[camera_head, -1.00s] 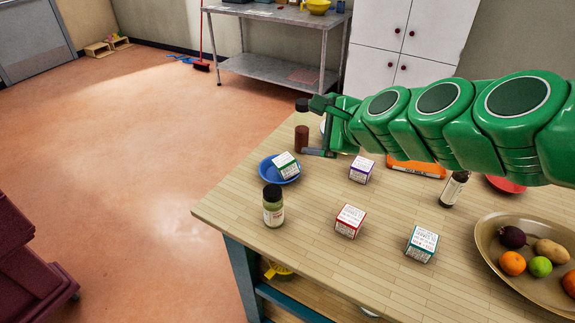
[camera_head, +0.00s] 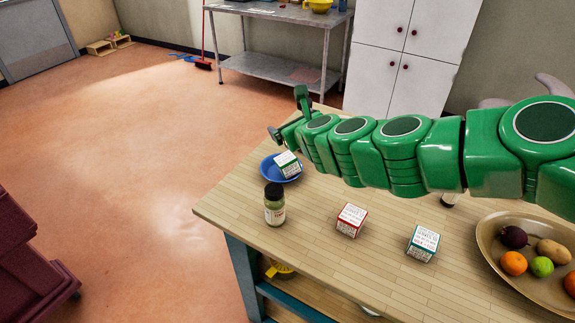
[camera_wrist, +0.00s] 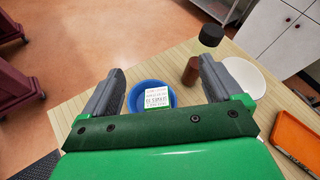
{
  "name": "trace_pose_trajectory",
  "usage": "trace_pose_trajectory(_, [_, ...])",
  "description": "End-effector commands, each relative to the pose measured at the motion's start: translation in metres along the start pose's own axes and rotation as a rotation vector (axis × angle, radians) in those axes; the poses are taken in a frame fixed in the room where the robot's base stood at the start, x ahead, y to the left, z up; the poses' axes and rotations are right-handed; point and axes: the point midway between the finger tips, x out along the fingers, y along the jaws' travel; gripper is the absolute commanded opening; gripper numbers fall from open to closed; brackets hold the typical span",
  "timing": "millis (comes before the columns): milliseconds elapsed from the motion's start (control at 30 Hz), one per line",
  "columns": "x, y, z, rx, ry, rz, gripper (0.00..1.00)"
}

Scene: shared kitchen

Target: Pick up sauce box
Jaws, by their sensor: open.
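A small white box with green edges (camera_head: 287,164) sits tilted in a blue bowl (camera_head: 265,172) at the table's far left corner. In the wrist view the box (camera_wrist: 158,98) and bowl (camera_wrist: 133,102) show ahead of my gripper (camera_wrist: 162,72), between its spread fingers. My gripper (camera_head: 288,113) is open and empty, just beyond the bowl in the head view. A red-edged box (camera_head: 351,219) and a teal-edged box (camera_head: 423,243) stand nearer on the table. The labels are too small to tell which box is the sauce box.
A green jar with a black lid (camera_head: 274,205) stands before the bowl. A fruit platter (camera_head: 487,240) stands at the table's right.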

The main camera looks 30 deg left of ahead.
Motion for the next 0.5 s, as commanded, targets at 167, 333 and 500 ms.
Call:
trace_pose_trajectory(167, [0.008, 0.007, -0.02, -0.001, 0.003, 0.006, 0.93])
trace_pose_trajectory(333, [0.015, 0.012, -0.037, -0.001, 0.003, 0.003, 0.93])
trace_pose_trajectory(500, [0.025, 0.018, -0.06, -0.001, 0.003, 0.003, 0.93])
